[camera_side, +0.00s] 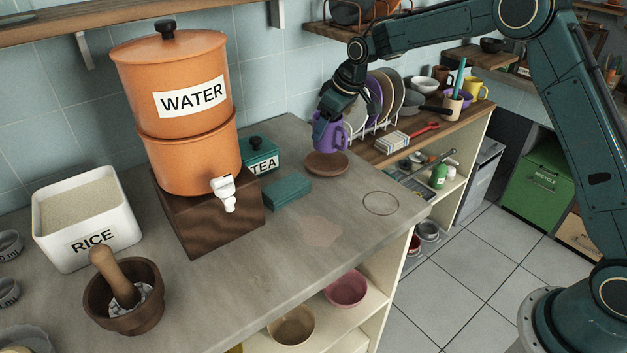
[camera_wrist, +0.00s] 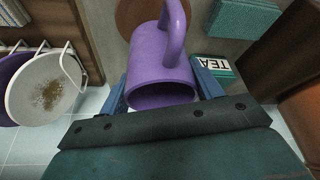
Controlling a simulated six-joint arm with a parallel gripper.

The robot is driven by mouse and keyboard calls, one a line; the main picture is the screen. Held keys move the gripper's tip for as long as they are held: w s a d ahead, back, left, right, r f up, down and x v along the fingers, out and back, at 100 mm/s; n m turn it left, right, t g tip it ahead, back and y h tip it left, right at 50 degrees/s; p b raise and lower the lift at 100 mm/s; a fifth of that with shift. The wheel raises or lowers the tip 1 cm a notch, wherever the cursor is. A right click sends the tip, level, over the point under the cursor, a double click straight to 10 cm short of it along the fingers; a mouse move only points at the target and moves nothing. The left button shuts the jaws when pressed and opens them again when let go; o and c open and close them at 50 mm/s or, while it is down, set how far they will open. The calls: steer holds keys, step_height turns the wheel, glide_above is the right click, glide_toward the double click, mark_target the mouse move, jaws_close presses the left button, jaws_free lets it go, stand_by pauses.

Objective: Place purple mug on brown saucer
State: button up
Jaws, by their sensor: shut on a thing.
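The purple mug (camera_side: 329,136) is held in my gripper (camera_side: 325,122) just above the back edge of the counter. In the wrist view the mug (camera_wrist: 160,62) sits between the blue fingers of my gripper (camera_wrist: 163,92), with its handle at the top of the picture. The gripper is shut on the mug. The brown saucer (camera_side: 326,166) lies flat and empty on the counter, just below the mug in the side view. Part of the saucer (camera_wrist: 138,14) shows beyond the mug in the wrist view; the rest is hidden. The mug appears apart from the saucer.
The orange water dispenser (camera_side: 180,110) stands on a dark wooden block (camera_side: 205,215). A dish rack with plates (camera_side: 385,95) is close behind on the right. The counter's right front is clear.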

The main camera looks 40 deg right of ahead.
mark_target(327, 139)
steer(key=shift+f, duration=2.05)
steer(key=shift+f, duration=0.15)
steer(key=o, duration=1.2)
steer(key=shift+o, duration=0.2)
steer(key=v, duration=1.2)
steer(key=shift+s+d, duration=0.1)
